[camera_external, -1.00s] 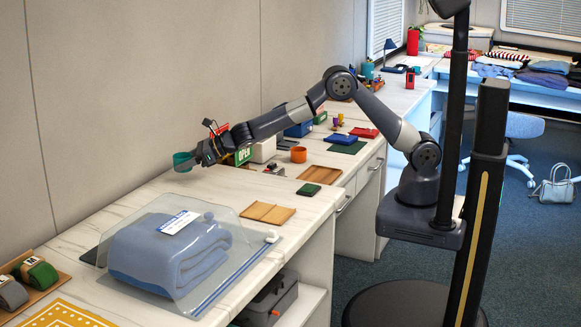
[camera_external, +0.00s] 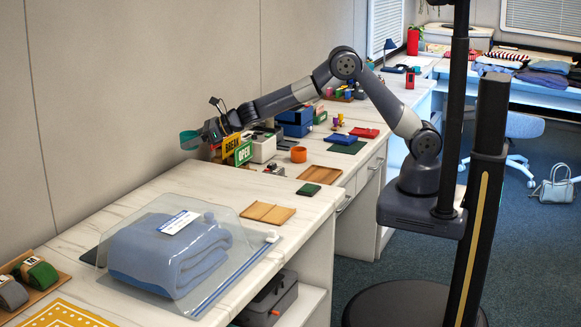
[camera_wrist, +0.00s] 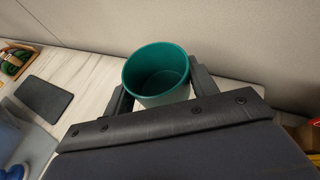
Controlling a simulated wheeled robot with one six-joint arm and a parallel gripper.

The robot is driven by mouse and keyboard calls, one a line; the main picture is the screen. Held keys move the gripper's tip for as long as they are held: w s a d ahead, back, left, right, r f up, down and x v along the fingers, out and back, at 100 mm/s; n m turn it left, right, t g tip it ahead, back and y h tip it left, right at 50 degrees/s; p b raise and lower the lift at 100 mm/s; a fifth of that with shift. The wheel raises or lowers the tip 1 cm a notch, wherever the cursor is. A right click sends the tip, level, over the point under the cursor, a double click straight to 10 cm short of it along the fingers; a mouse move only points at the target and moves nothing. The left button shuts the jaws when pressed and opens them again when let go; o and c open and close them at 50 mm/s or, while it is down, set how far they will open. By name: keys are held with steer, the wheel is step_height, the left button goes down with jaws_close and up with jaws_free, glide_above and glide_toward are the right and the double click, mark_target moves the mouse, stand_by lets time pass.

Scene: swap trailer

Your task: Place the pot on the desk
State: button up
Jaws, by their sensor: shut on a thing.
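A teal, open-topped pot (camera_wrist: 157,88) sits between the two fingers of my gripper (camera_wrist: 160,85) in the wrist view, and it looks empty. In the external view the pot (camera_external: 188,140) is at the tip of my gripper (camera_external: 203,137), held above the white marble desk (camera_external: 150,196) close to the grey wall. My gripper is shut on the pot. The pot's underside is clear of the desk top.
A folded blue blanket (camera_external: 165,255) in a clear bag lies at the front. Yellow and green signs (camera_external: 243,153), a white box (camera_external: 263,148) and an orange cup (camera_external: 298,154) stand beyond my gripper. The desk between blanket and wall is largely bare.

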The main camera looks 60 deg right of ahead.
steer(key=s+d+f+m+h+b, duration=0.15)
steer(key=d+b, duration=0.25)
steer(key=d, duration=1.1)
steer(key=m+t+h+b, duration=0.1)
steer(key=m+h+b, duration=0.1)
steer(key=b, duration=1.1)
glide_above(297, 170)
steer(key=shift+n, duration=0.25)
steer(key=f, duration=1.2)
steer(key=shift+s+a, duration=0.1)
steer(key=shift+a, duration=0.15)
steer(key=shift+y, duration=0.25)
steer(key=shift+f+b, duration=0.7)
steer(key=shift+f, duration=1.5)
steer(key=shift+f, duration=0.15)
steer(key=o, duration=1)
